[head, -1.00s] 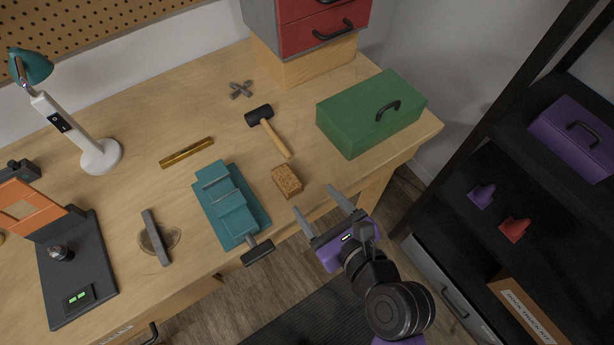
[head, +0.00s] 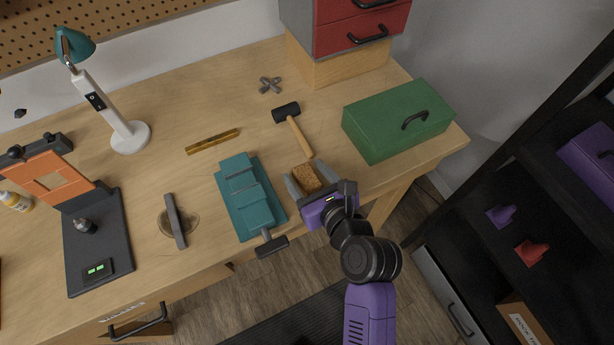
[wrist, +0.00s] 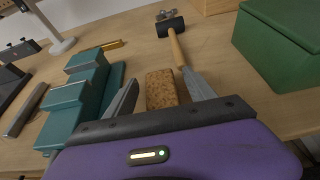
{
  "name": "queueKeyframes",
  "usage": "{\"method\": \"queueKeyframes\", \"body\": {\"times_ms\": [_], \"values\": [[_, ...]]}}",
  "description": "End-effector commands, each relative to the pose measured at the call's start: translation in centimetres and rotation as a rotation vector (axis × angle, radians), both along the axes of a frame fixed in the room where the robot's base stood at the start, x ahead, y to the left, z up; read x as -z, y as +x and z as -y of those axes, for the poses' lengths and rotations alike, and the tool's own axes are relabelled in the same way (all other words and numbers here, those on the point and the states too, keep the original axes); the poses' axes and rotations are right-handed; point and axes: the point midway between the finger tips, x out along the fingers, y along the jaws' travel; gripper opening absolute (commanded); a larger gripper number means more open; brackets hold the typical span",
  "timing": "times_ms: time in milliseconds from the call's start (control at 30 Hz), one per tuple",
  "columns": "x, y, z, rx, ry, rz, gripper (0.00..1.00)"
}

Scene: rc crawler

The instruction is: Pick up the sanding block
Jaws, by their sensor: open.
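The sanding block is a small brown, cork-like speckled block (head: 306,178) on the wooden workbench near its front edge. In the wrist view the block (wrist: 161,89) lies between the two grey fingers. My gripper (head: 307,180) is purple with grey fingers; it also shows in the wrist view (wrist: 162,95). It is open, with one finger on each side of the block. A gap shows between the left finger and the block. I cannot tell whether the right finger touches it. The block's near end is partly hidden by the gripper body.
A teal vise (head: 248,198) stands close left of the gripper. A mallet (head: 297,133) lies just behind the block, its handle end near the right finger. A green toolbox (head: 395,127) stands to the right. A brass level (head: 212,141) lies further left.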

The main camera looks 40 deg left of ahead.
Motion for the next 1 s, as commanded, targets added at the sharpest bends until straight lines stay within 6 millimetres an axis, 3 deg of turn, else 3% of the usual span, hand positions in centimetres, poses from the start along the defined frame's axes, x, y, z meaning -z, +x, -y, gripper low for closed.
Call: {"method": "queueKeyframes", "body": {"times_ms": [133,433,767,1000], "values": [[0.0,0.0,0.0,0.000,0.000,0.000,0.60],[0.0,0.0,0.1,0.000,0.000,0.001,0.01],[-0.3,0.0,0.0,0.000,0.001,0.001,0.00],[-2.8,0.1,0.0,-0.001,0.002,0.005,0.00]]}}
